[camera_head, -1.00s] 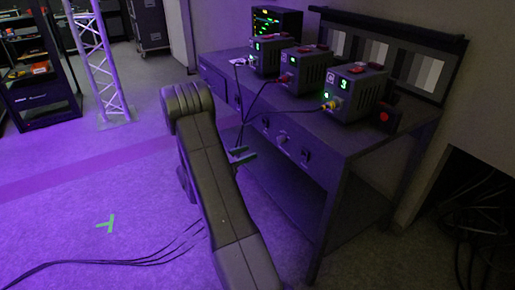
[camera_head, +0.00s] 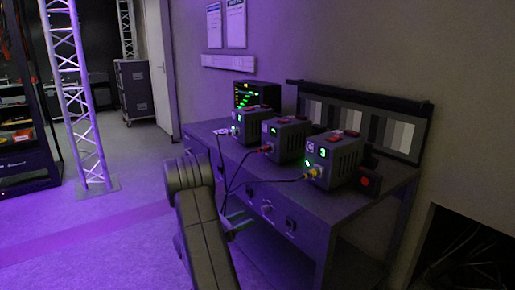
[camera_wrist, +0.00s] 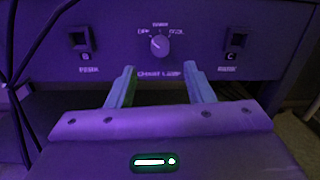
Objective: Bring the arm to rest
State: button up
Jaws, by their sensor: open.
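My gripper (camera_wrist: 160,85) shows in the wrist view with its two fingers apart and nothing between them. It faces the front panel of the bench (camera_wrist: 200,45), where a dial (camera_wrist: 159,44) sits just beyond the fingertips between two switches. I cannot tell how wide the gap to the panel is. In the head view my arm (camera_head: 205,235) rises from the bottom edge, left of the bench (camera_head: 265,205), with its elbow up. The gripper end is mostly hidden behind my arm there.
Several boxes with lit displays (camera_head: 333,160) stand on the bench, with cables hanging over its front edge. A small monitor (camera_head: 255,95) stands behind them. A truss column (camera_head: 75,95) and a wheeled case (camera_head: 135,90) are at left. The floor left of my arm is clear.

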aim_at(262, 210)
jog(key=x, duration=0.7)
jog(key=shift+w+d+b, duration=0.1)
jog(key=shift+b, duration=0.25)
